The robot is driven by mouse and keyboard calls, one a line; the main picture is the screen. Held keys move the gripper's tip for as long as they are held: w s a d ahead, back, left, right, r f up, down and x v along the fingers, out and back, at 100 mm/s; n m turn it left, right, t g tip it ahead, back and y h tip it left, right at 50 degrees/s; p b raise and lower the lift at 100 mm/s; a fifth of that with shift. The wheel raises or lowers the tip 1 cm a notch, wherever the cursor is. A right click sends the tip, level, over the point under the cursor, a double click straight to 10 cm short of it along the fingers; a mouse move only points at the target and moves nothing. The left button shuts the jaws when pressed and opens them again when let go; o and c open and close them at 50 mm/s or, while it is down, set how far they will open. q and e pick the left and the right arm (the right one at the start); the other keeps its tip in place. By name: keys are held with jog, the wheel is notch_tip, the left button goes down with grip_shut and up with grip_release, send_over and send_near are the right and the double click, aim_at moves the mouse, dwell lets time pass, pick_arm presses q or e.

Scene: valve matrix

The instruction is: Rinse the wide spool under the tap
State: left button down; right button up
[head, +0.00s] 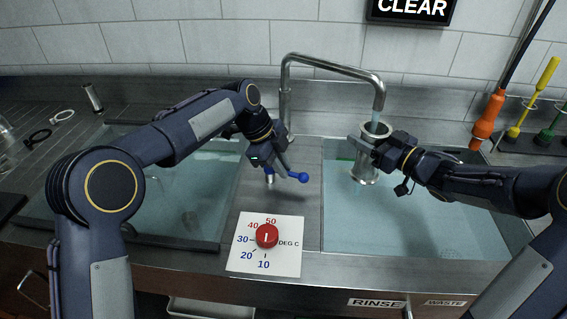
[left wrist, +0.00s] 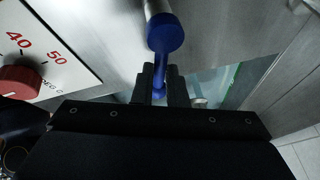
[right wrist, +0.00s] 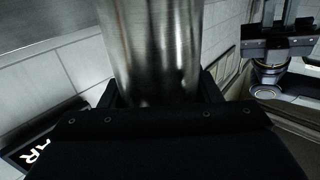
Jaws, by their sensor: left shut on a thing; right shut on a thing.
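The wide spool (head: 366,165), a shiny metal cylinder with a flange at each end, is upright under the tap (head: 379,95), above the right basin. A pale bluish stream (head: 376,115) runs from the spout into its top. My right gripper (head: 374,148) is shut on the spool's side; the metal body (right wrist: 152,50) fills the middle of the right wrist view. My left gripper (head: 279,165) is shut on the blue tap lever (head: 299,176), left of the right basin. In the left wrist view the lever (left wrist: 166,36) runs down between the fingers.
A red temperature dial (head: 267,236) on a white plate is at the counter front. The left basin (head: 180,205) and right basin (head: 440,230) hold water. RINSE (head: 376,303) and WASTE labels are on the front edge. Orange, yellow and green-handled tools stand at right. A sign (head: 411,8) reads CLEAR.

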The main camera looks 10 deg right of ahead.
pick_arm(q)
jog(key=c, duration=1.5)
grip_release()
jog(key=shift+o, duration=0.2)
jog(key=shift+r, duration=0.1)
jog(key=v, duration=1.2)
